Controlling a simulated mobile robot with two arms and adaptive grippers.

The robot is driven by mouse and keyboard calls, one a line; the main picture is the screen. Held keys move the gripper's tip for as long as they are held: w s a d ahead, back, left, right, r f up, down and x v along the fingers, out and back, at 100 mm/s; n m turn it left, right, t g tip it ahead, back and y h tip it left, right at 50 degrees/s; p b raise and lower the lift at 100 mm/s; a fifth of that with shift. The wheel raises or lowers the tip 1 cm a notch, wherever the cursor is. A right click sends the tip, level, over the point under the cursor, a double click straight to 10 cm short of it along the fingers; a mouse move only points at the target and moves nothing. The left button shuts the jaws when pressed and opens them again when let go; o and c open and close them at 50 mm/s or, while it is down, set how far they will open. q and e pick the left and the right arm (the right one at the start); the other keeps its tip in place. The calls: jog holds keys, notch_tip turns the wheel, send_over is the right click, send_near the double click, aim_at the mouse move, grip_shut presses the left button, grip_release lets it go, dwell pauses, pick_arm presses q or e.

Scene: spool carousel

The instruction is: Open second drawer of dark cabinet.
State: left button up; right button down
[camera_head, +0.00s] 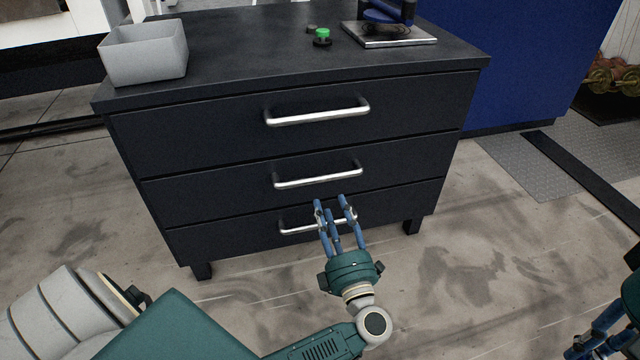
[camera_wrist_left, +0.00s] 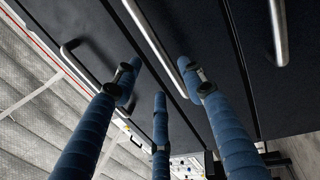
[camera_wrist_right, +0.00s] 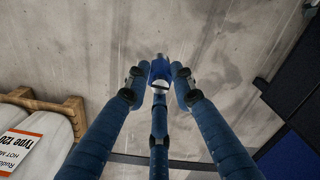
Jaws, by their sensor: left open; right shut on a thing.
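The dark cabinet (camera_head: 220,85) has three drawers, all shut, each with a silver bar handle. The second drawer (camera_head: 215,190) is the middle one, with its handle (camera_head: 318,179) in clear view. My left gripper (camera_head: 334,207) is open and empty, its fingertips just below that handle and in front of the bottom drawer. In the left wrist view one fingertip lies close by the middle handle (camera_wrist_left: 179,62); I cannot tell if they touch. My right gripper (camera_head: 598,338) is shut on a small blue thing (camera_wrist_right: 159,69) with a pale ring, away from the cabinet at right.
On the cabinet top are a grey open bin (camera_head: 145,55), a green button (camera_head: 322,35) and a metal plate (camera_head: 390,36) with a blue-and-black fixture. A blue panel (camera_head: 525,60) stands behind at right. The bottom handle (camera_head: 300,226) is partly behind my left fingers. The floor in front is clear.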

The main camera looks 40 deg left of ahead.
aim_at(321, 180)
pick_arm(q)
jog(key=b+x, duration=0.2)
jog(key=x, duration=0.8)
jog(key=shift+w+a+b, duration=0.15)
jog(key=shift+w+b, duration=0.05)
jog(key=shift+b, duration=0.1)
pick_arm(e)
notch_tip(321, 180, down, 3)
jog(key=shift+r, duration=0.1)
pick_arm(q)
grip_shut()
